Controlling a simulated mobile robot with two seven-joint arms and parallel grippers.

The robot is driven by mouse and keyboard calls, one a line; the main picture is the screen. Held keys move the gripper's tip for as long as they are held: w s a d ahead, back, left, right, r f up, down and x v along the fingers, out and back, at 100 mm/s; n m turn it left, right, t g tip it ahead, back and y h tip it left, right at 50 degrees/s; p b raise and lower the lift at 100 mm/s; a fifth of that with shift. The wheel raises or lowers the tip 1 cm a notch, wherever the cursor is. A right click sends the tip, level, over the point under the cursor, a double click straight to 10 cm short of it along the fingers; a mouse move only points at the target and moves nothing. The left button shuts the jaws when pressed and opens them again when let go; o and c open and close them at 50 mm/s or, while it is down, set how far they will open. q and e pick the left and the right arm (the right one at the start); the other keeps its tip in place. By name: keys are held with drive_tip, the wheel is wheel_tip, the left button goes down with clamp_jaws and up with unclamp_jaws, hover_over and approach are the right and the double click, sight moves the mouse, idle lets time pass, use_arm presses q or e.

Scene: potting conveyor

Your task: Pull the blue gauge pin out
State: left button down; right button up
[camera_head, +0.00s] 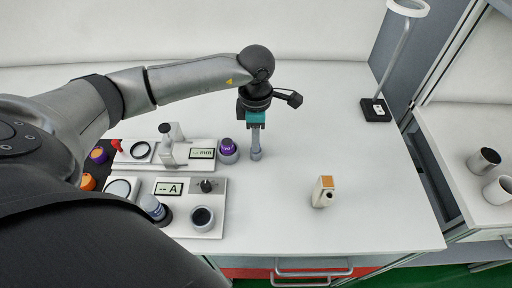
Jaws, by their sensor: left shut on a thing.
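My left gripper (257,104) points down over the white table, right of the gauge panels. The pin is upright. Its lower end is a slightly wider grey collar, and I cannot tell whether that touches the table. Beside it on the left stands a purple-topped piece (228,147) in a grey ring. My right gripper is not in view.
A panel marked mm (202,153) and one marked A (169,188) lie left of the gripper. A small beige object with an orange top (323,192) stands on the right. A lamp base (375,110) is at the back right. The table between is clear.

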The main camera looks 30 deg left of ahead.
use_arm(q)
drive_tip(key=shift+r, duration=0.1)
drive_tip(key=shift+r+p, duration=1.4)
drive_tip(key=shift+r, duration=0.5)
drive_tip(key=shift+r, duration=0.2)
drive_tip(key=shift+r+p, duration=0.95)
drive_tip(key=shift+r, duration=0.35)
drive_tip(key=shift+r, duration=0.1)
wheel_tip(320, 180, up, 7)
drive_tip(key=p, duration=0.4)
drive_tip(key=shift+p, duration=0.35)
drive_tip(key=shift+d, duration=0.1)
